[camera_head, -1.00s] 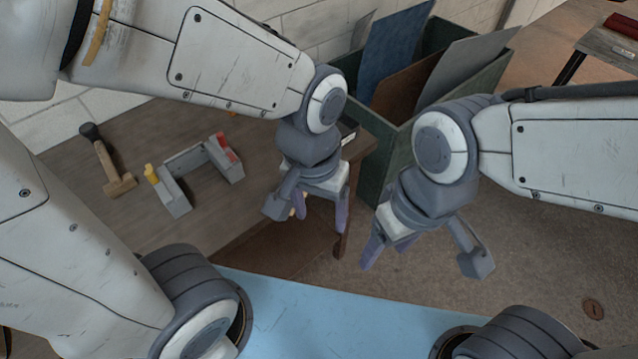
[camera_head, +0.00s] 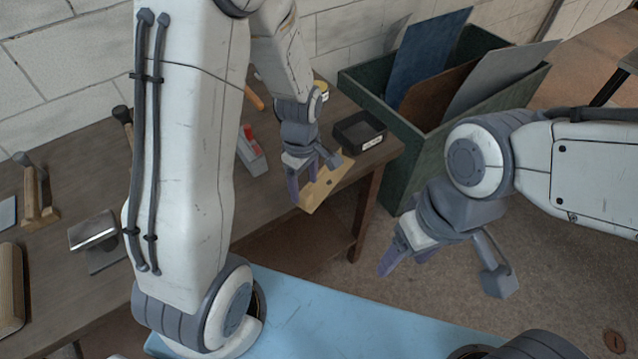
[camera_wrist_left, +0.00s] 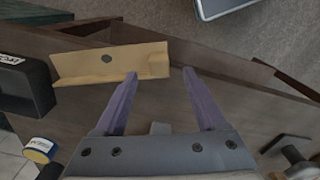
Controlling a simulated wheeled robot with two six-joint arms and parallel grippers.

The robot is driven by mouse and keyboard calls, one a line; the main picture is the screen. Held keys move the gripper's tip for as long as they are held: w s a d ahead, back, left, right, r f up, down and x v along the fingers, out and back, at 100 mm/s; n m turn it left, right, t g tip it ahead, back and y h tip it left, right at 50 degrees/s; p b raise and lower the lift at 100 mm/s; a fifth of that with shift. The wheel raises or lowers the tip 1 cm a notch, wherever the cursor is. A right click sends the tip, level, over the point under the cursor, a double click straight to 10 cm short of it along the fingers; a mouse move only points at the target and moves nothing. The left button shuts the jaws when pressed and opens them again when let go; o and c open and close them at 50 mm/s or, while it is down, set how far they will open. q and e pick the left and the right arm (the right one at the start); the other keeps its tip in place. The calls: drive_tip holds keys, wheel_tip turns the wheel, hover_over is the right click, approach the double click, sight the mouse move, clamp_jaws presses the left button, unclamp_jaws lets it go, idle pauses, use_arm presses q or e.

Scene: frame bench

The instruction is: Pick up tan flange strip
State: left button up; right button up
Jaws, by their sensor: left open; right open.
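The tan flange strip (camera_head: 324,184) is an L-shaped piece with a hole, lying at the right end of the brown bench and reaching its front edge. It also shows in the left wrist view (camera_wrist_left: 110,64). My left gripper (camera_head: 312,190) is open above the bench end, right by the strip. In the left wrist view the left finger's tip (camera_wrist_left: 155,82) overlaps the strip's right part, while the other finger is clear to the right of it. I cannot tell whether they touch. My right gripper (camera_head: 402,268) is open and empty, over the floor right of the bench.
A green crate (camera_head: 420,150) with upright panels stands right of the bench. Hand tools lie further left.

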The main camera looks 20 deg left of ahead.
sight(306, 194)
use_arm(q)
wheel_tip(306, 194, down, 5)
drive_tip(key=shift+d+r+p, duration=0.1)
drive_tip(key=shift+p, duration=0.4)
drive_tip(key=shift+w, duration=0.1)
clamp_jaws()
